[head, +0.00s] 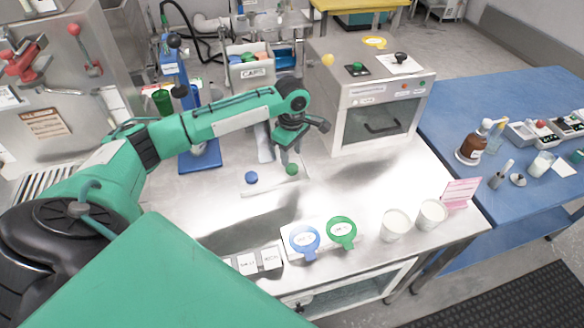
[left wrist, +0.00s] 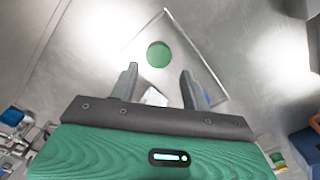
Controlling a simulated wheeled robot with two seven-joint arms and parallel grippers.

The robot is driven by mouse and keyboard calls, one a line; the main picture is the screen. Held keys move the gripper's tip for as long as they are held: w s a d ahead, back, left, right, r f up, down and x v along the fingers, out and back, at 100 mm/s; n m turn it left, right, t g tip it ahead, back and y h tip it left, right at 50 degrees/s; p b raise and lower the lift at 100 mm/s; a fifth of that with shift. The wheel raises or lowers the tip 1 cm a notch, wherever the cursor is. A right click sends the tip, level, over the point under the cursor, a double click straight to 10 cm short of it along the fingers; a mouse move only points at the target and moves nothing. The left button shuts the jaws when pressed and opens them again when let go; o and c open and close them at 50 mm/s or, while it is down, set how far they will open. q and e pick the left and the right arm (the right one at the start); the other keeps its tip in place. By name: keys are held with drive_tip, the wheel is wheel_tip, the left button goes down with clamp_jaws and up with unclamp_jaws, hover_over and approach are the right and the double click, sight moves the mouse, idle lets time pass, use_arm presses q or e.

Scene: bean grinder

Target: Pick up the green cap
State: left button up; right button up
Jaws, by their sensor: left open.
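The green cap (head: 291,169) is a small round disc on a thin pale plate (head: 262,190) on the metal table. It also shows in the left wrist view as a green disc (left wrist: 159,54), centred between the fingers and just past their tips. My left gripper (head: 288,161) points down over the cap, with its jaws open and nothing held. In the left wrist view its two fingers (left wrist: 160,74) stand apart. A blue cap (head: 251,177) lies to the left of the green one. My right gripper is not in view.
A grey box machine (head: 375,115) stands behind and to the right. A blue stand (head: 200,157) is behind left. Blue (head: 304,241) and green (head: 342,232) ringed items and two white cups (head: 396,225) (head: 432,214) line the front edge. The table between is clear.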

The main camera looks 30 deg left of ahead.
sight(292, 167)
use_arm(q)
drive_tip(key=shift+w+f+p, duration=0.1)
drive_tip(key=shift+f+p, duration=0.4)
drive_tip(key=shift+f, duration=2.2)
drive_tip(key=c, duration=0.8)
